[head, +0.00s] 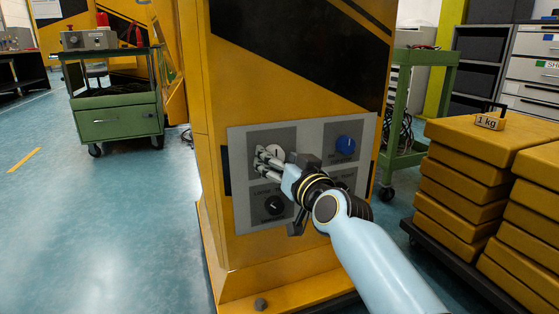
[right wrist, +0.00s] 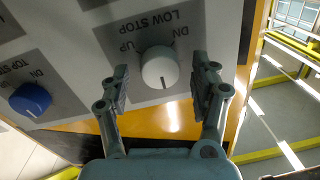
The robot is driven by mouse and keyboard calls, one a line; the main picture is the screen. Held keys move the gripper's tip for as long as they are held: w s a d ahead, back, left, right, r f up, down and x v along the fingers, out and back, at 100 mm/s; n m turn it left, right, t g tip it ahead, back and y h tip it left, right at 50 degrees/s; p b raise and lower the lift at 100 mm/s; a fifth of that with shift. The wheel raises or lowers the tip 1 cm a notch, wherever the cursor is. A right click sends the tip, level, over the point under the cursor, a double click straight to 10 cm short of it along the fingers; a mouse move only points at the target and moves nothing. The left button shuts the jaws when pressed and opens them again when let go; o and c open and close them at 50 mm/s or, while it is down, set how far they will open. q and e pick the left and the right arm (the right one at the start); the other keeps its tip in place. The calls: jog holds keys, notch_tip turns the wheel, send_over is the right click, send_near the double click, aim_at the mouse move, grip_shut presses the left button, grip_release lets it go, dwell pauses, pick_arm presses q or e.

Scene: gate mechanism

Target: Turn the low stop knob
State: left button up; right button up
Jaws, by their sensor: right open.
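The low stop knob (right wrist: 159,67) is round and white with a dark pointer line, on a grey plate lettered LOW STOP, UP and DN. In the head view the knob (head: 275,153) is at the panel's upper left, partly covered by my fingers. My right gripper (head: 268,163) reaches it from the lower right. In the right wrist view my right gripper (right wrist: 162,78) is open, with one fingertip on each side of the knob and a visible gap on both sides. My left gripper is not in view.
The grey panel (head: 243,215) on the yellow housing also carries a blue knob (head: 345,144) at upper right and a black dial (head: 273,205) at lower left. My gripper and arm hide part of the lower right. Yellow weights (head: 465,180) are stacked at right; open floor lies left.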

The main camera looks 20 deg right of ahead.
jog(key=shift+c, duration=0.2)
jog(key=c, duration=1.1)
jog(key=shift+c, duration=0.2)
jog(key=m, duration=1)
jog(key=shift+f+m+t+h, duration=0.15)
jog(key=shift+m+t+h, duration=0.15)
jog(key=shift+m, duration=0.1)
jog(key=o, duration=1.2)
